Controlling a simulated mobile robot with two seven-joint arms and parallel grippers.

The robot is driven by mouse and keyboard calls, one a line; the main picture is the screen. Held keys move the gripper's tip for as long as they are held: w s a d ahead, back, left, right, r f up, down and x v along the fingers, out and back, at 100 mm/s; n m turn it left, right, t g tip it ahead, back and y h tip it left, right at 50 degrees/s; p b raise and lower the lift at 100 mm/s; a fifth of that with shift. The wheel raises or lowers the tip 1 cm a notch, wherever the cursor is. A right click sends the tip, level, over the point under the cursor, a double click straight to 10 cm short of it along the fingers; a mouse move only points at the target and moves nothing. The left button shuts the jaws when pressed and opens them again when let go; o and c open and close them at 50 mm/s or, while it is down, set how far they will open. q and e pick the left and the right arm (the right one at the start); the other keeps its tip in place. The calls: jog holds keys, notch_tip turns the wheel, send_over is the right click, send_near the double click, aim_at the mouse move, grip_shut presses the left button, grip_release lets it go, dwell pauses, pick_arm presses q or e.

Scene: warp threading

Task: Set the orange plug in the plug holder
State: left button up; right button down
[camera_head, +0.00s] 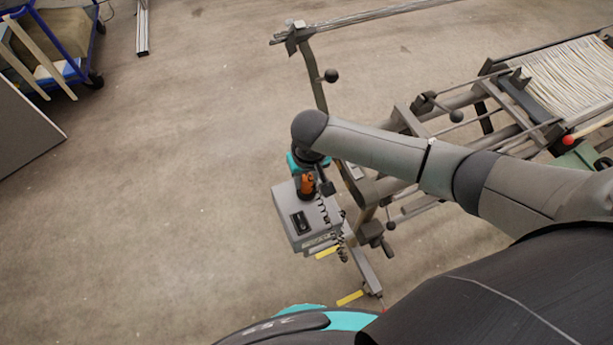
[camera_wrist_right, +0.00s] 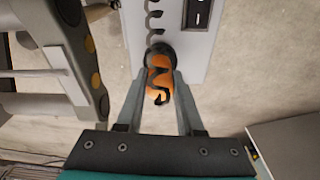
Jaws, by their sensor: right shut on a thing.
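The orange plug (camera_head: 307,185) is at the top edge of the grey box (camera_head: 301,232); it also shows in the right wrist view (camera_wrist_right: 160,78). My right gripper (camera_wrist_right: 159,88) is shut on the plug, with a finger on each side of it. In the right wrist view a dark round part (camera_wrist_right: 160,50), perhaps the plug holder, lies right at the plug's far end on the box. I cannot tell how deep the plug sits in it. A dark coiled cable (camera_head: 322,208) hangs by the plug and box. My left gripper is not in view.
The box face has a black switch (camera_head: 300,221). A metal frame with bars (camera_head: 400,205) and a warp of pale threads (camera_head: 570,75) stands to the right. A blue cart (camera_head: 75,45) is at the top left. The floor left of the box is clear.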

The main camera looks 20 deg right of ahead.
jog(key=shift+f, duration=0.65)
dwell(0.6)
dwell(0.3)
jog(key=shift+c, duration=2.3)
grip_release()
notch_tip(320, 180, up, 15)
jog(key=s+p, duration=0.2)
jog(key=p, duration=0.1)
jog(key=shift+p, duration=0.4)
